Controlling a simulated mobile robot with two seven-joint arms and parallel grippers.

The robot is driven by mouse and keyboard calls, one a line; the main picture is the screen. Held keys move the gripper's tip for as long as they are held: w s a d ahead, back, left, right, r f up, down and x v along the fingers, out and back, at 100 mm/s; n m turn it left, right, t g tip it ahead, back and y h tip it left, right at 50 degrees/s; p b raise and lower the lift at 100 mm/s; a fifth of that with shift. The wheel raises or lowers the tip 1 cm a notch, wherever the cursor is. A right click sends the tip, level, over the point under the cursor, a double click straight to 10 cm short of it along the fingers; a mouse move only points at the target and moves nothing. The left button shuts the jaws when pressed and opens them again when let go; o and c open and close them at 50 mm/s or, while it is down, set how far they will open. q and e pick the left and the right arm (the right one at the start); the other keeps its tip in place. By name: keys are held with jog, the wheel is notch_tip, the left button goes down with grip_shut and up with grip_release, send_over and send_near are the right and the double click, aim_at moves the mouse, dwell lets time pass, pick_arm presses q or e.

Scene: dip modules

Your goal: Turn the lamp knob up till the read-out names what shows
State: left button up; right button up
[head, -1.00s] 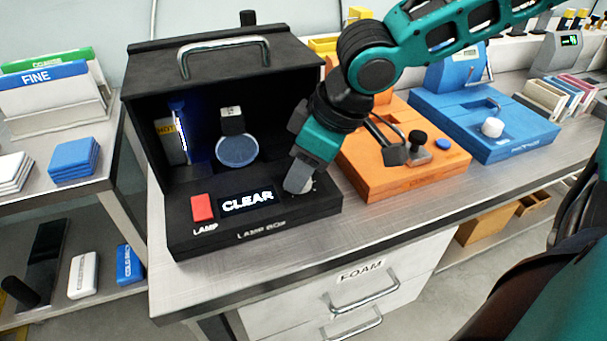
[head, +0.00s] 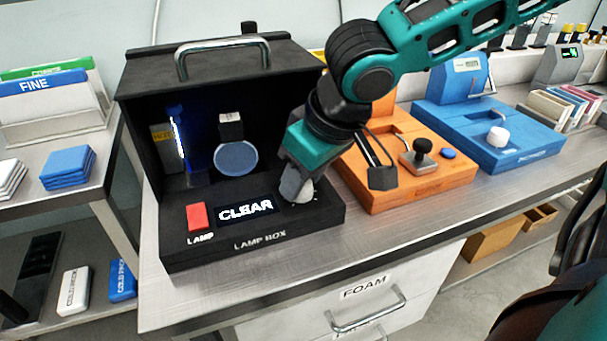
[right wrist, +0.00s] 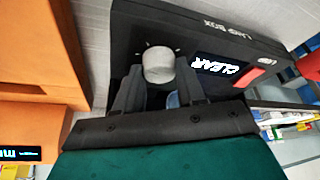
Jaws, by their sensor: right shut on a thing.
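The black lamp box (head: 142,108) stands on the steel bench with its front open. Its read-out (head: 246,210) says CLEAR in white letters, left of the knob. My right gripper (head: 297,192) is shut on the grey lamp knob (right wrist: 158,66) at the front right of the box. In the right wrist view the knob sits between the two dark fingers. Inside the box a blue lamp strip (head: 178,138) glows at the left, and a round bluish disc (head: 236,158) hangs under a small white-topped holder. My left gripper is not in view.
A red LAMP switch (head: 199,216) is left of the read-out. An orange device (head: 430,190) with a black knob stands close to the right of my gripper. A blue device (head: 500,150) is beyond it. The bench front strip is clear above the FOAM drawer (head: 364,292).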

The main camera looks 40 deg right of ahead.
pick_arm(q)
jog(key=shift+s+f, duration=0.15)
pick_arm(e)
jog(key=o, duration=1)
jog(key=a+p+v, duration=0.1)
jog(key=p+v, duration=0.2)
jog(key=v, duration=0.4)
notch_tip(320, 180, up, 5)
jog(key=p, duration=0.3)
send_over(315, 204)
jog(key=s, duration=0.3)
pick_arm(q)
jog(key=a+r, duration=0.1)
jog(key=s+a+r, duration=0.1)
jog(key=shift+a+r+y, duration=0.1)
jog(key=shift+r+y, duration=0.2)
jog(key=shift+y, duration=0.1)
pick_arm(e)
jog(key=shift+w+d+r, duration=0.2)
jog(key=shift+d, duration=0.15)
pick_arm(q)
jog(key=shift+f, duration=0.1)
